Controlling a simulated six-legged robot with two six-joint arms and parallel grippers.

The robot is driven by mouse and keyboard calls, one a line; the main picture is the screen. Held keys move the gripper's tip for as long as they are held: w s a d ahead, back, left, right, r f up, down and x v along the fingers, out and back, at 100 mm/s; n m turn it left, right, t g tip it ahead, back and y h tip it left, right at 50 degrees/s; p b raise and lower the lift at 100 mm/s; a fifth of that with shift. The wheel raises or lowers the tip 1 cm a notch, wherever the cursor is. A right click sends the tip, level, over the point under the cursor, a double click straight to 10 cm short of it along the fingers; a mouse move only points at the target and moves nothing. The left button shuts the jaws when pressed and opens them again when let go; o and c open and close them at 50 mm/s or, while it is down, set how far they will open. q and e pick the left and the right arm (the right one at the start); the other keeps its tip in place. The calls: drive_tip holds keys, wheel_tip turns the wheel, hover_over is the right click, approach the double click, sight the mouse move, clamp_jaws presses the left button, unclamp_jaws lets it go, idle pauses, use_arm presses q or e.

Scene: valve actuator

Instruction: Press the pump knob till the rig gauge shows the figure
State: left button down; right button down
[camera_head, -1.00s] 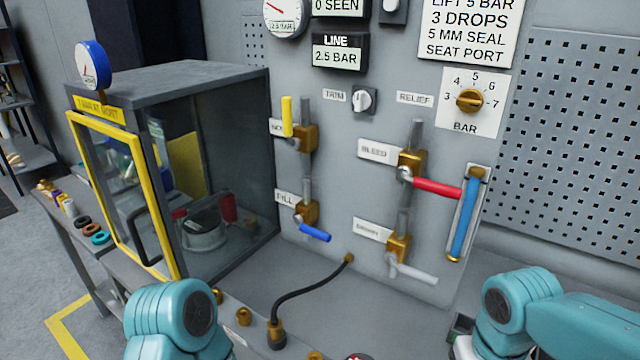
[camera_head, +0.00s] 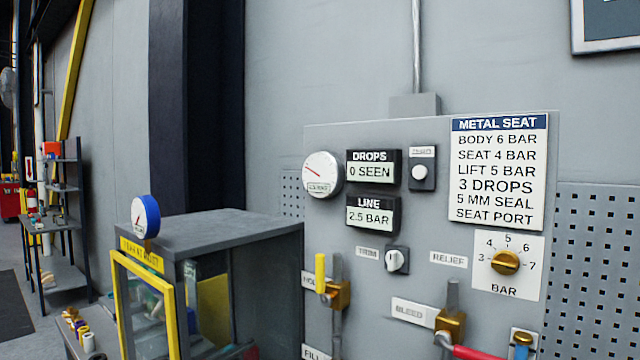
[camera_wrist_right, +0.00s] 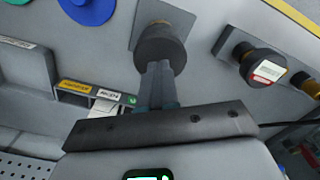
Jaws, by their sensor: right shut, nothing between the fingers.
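In the head view the round white gauge (camera_head: 322,175) on the grey panel has a red needle pointing to the upper left. The LINE display (camera_head: 371,215) reads 2.5 BAR. The placard (camera_head: 498,172) lists BODY 6 BAR, SEAT 4 BAR and LIFT 5 BAR. In the right wrist view a dark round knob (camera_wrist_right: 160,50) stands on a grey surface. It looks like the pump knob. My right gripper (camera_wrist_right: 158,72) is shut and empty, its fingertips at the knob's near side; I cannot tell whether they touch it. My left gripper is out of view.
The DROPS display (camera_head: 373,170) reads 0 SEEN. A brass dial (camera_head: 506,262) and valve handles are on the panel. A yellow-framed box (camera_head: 222,235) stands left, with a blue-rimmed gauge (camera_head: 145,217) on it. In the wrist view a black, labelled fitting (camera_wrist_right: 262,66) is right of the knob.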

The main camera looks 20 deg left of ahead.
drive_tip(key=shift+f, duration=0.1)
idle(0.6)
drive_tip(key=shift+f+b, duration=2.65)
drive_tip(key=shift+f, duration=0.65)
drive_tip(key=shift+r+p, duration=2.8)
drive_tip(key=shift+r, duration=0.6)
wheel_tip(320, 180, up, 5)
drive_tip(key=p, duration=0.4)
drive_tip(key=shift+r, duration=0.1)
